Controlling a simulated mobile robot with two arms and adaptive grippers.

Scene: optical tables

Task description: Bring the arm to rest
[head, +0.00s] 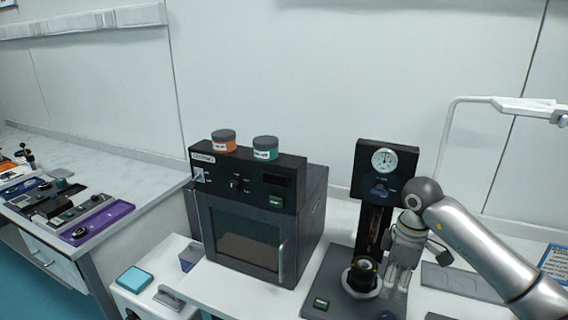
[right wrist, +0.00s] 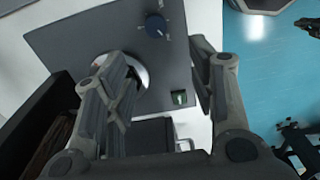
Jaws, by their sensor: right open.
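My right arm (head: 490,245) comes in from the right in the head view. Its gripper (head: 392,285) points down in front of the press-like device with a round dial (head: 384,160). In the right wrist view the two fingers of the right gripper (right wrist: 165,100) are apart, with nothing held between them. Below and between them lie the device's grey base (right wrist: 110,40) and a round metal part (right wrist: 135,75), partly hidden by the left-hand finger. My left gripper is in neither view.
A dark oven (head: 245,238) stands left of the device, with an orange-labelled jar (head: 223,142) and a green-labelled jar (head: 265,149) on top. A white lamp arm (head: 500,103) rises behind my right arm. A side bench (head: 150,185) holds tools at the left.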

